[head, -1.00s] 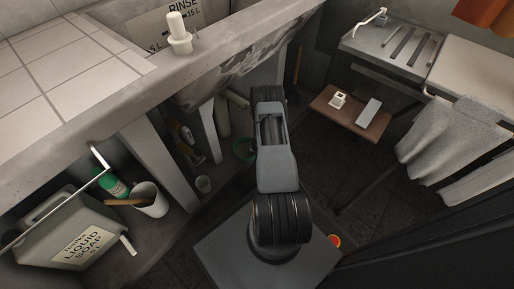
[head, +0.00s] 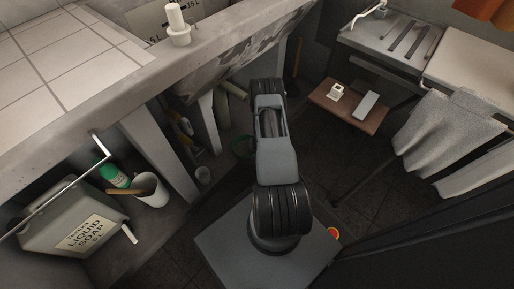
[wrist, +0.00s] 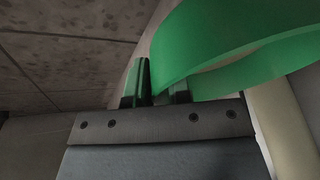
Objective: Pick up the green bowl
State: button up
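In the wrist view the bowl (wrist: 215,45) is a large curved green wall at upper right, very close to the camera. My gripper (wrist: 162,85) has its two fingers a short gap apart at the bowl's near edge. The bowl overlaps the top of the right finger. I cannot tell whether the fingers press on the wall. My gripper's fingers are hidden in the head view.
A concrete tub edge (head: 215,42) and its supports stand left and above. A brown shelf (head: 348,112) and hanging towels (head: 450,130) are at right. Dark floor lies between.

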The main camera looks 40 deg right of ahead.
jog(key=o, duration=0.4)
jog(key=p+v, duration=0.6)
jog(key=v, duration=0.8)
jog(key=shift+p, duration=0.4)
jog(key=shift+f, duration=0.1)
jog(key=shift+c, duration=0.2)
